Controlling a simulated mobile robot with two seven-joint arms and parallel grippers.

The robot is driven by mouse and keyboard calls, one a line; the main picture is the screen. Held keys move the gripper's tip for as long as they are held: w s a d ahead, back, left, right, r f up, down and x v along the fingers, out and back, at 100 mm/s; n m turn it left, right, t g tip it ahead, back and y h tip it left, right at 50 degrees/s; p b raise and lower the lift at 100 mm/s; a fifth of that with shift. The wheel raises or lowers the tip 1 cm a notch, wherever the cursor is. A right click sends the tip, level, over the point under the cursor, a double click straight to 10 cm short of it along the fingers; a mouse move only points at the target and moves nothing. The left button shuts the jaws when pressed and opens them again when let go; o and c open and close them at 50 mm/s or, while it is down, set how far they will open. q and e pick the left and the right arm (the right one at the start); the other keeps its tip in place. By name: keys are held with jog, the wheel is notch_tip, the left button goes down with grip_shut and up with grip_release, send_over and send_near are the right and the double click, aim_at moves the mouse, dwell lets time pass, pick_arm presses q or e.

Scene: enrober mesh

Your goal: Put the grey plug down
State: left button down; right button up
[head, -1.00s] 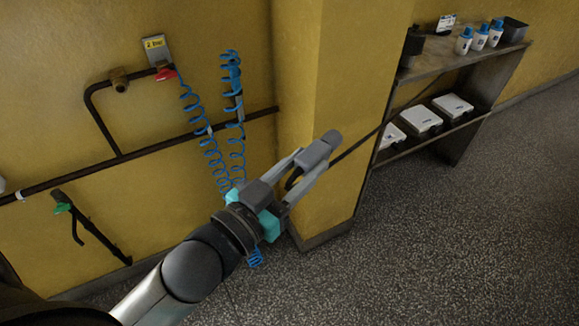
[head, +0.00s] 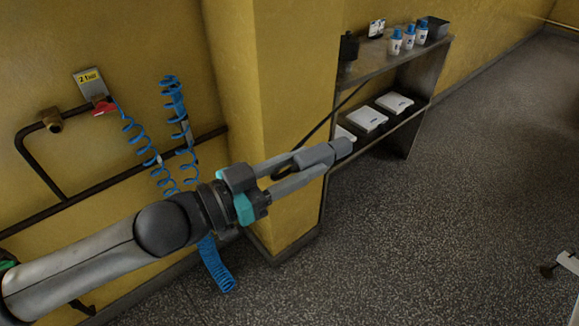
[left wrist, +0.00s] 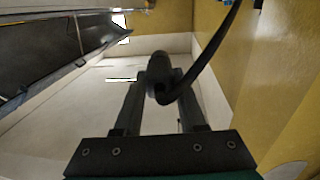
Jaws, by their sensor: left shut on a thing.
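My left gripper (head: 312,161) is shut on the grey plug (head: 341,148), a short rounded cylinder, and holds it in the air. In the head view the plug overlaps the near end of the shelf unit's lower shelf; I cannot tell the gap between them. A black cable (head: 318,127) runs from it up toward the shelf top. In the left wrist view the plug (left wrist: 158,68) shows dark between the fingertips, with the cable (left wrist: 208,55) curving up to the right. My right gripper is not recognisable in any view.
The shelf unit (head: 378,62) carries bottles with blue caps (head: 409,38), a black box (head: 348,46), a dark bin (head: 436,28) and, below, white cases (head: 367,118). A yellow pillar (head: 285,95) stands beside it. Blue coiled hoses (head: 140,140) hang at left. The speckled floor (head: 440,230) is open.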

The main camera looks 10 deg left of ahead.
aim_at(336, 152)
pick_arm(q)
jog(key=shift+w+d+r+m+g+h, duration=0.2)
jog(key=shift+w+d+m+g+h, duration=0.1)
jog(key=shift+d+m+g+h, duration=0.3)
jog(key=shift+w+d+r+m+g+h, duration=0.25)
jog(key=shift+d+m+g, duration=0.2)
jog(key=shift+g, duration=0.2)
jog(key=shift+w+d+r+m+g+h, duration=0.15)
jog(key=shift+w+d+m+g+h, duration=0.15)
jog(key=shift+d+m+g+h, duration=0.3)
jog(key=shift+a, duration=0.1)
pick_arm(e)
jog(key=shift+o, duration=0.2)
